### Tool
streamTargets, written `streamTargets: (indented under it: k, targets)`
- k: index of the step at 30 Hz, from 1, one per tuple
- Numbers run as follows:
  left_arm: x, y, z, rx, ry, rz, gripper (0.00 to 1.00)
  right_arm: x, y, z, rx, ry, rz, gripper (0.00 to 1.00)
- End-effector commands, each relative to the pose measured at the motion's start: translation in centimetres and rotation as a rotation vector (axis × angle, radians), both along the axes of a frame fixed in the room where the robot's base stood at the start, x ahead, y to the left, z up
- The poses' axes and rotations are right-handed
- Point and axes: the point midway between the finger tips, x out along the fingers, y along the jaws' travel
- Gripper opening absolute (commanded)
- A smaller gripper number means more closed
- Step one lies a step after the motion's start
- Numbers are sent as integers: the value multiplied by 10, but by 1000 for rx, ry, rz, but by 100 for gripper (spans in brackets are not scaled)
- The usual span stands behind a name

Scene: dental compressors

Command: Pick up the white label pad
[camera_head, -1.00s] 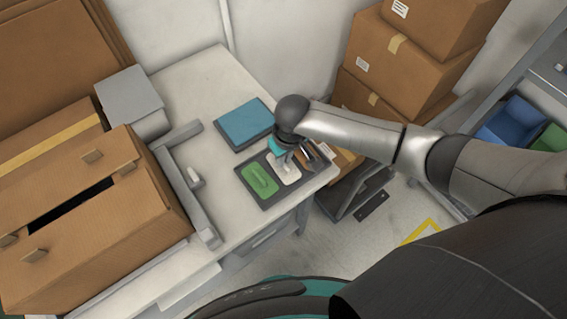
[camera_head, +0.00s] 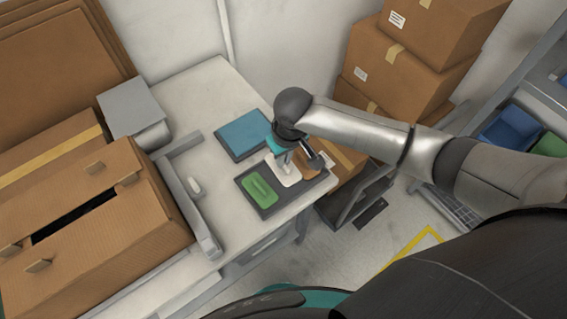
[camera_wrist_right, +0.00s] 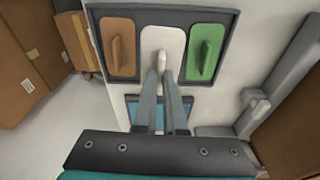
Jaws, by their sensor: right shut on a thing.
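The white label pad (camera_head: 288,177) is between the green pad (camera_head: 259,187) and the brown pad (camera_head: 304,163) at the dark tray (camera_head: 268,207) on the table. In the right wrist view the white pad (camera_wrist_right: 163,43) shows an upright handle, with the brown pad (camera_wrist_right: 120,48) to its left and the green pad (camera_wrist_right: 205,52) to its right. My right gripper (camera_head: 286,164) reaches down from above and is shut on the white pad's handle; its fingertips (camera_wrist_right: 162,72) meet there. Whether the pad is clear of the tray is hard to tell. My left gripper is out of view.
A blue pad or box (camera_head: 243,134) lies behind the tray. A large open-slotted carton (camera_head: 95,225) and a grey frame (camera_head: 190,195) stand on the left. Stacked cartons (camera_head: 395,75) stand on the floor at the back right. The table behind the blue item is clear.

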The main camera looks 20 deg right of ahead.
Motion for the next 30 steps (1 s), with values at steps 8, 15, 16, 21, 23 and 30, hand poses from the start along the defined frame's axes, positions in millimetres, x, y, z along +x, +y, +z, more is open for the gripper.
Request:
streamTargets:
  k: [8,15,16,21,23,30]
  targets:
    - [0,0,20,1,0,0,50,1,0,86,2,-6,1,0]
    - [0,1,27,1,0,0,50,1,0,134,1,-4,1,0]
    - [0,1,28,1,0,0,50,1,0,137,1,-2,0,0]
    - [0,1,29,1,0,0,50,1,0,149,0,-2,0,0]
    - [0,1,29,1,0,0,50,1,0,150,1,-2,0,0]
    - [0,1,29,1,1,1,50,1,0,150,0,-1,0,0]
